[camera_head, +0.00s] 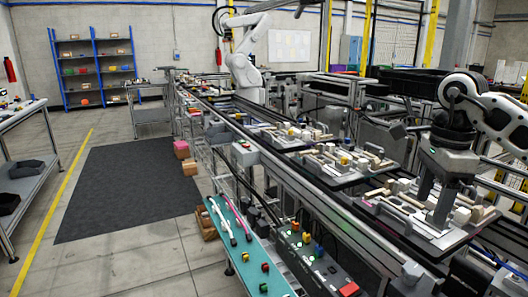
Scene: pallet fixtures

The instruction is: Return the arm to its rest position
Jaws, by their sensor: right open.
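My right arm (492,110) comes in from the right edge, grey-white with dark joints. My right gripper (432,208) points down over the nearest pallet fixture (398,232) on the conveyor. Its two dark fingers are apart, so it is open. Pale blocks (462,215) stand beside the fingers; I see nothing clearly held between them. Whether the fingertips touch the fixture is hard to tell. My left gripper is not in view.
More pallet fixtures (345,166) with blocks line the conveyor (290,180) behind. A teal shelf (238,250) and a button panel (318,262) run along its left side. A white robot arm (246,62) stands at the far end. The dark floor mat (130,190) is clear.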

